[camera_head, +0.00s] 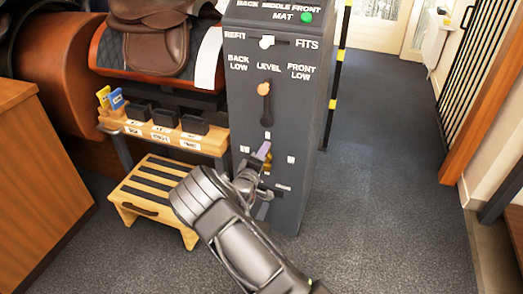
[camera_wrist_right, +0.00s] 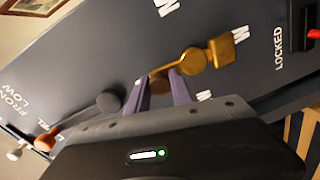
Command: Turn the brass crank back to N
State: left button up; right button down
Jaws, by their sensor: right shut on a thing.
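The brass crank (camera_head: 267,167) is on the lower front of the dark grey panel cabinet (camera_head: 300,110), mostly hidden by my gripper in the head view. In the right wrist view the brass crank (camera_wrist_right: 193,60) shows a round hub, a square brass block on one side and an arm reaching between my fingers. My right gripper (camera_head: 262,153) is shut on the crank's handle end; its purple fingers (camera_wrist_right: 160,83) stand on both sides of a brownish knob. My left gripper is not in view.
A lever with an orange knob (camera_head: 264,89) sits above the crank. A white slider knob (camera_head: 267,42) and green button (camera_head: 306,17) are higher. A wooden step stool (camera_head: 150,200) and shelf with dark bins stand left. Carpet at right is clear.

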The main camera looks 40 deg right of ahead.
jog(key=shift+w+a+n, duration=0.2)
jog(key=shift+w+n, duration=0.05)
jog(key=shift+n, duration=0.35)
jog(key=c, duration=1.1)
grip_release()
jog(key=shift+c, duration=0.2)
jog(key=p+v, duration=0.2)
jog(key=v, duration=0.5)
jog(key=shift+s+a, duration=0.2)
jog(key=shift+a, duration=0.15)
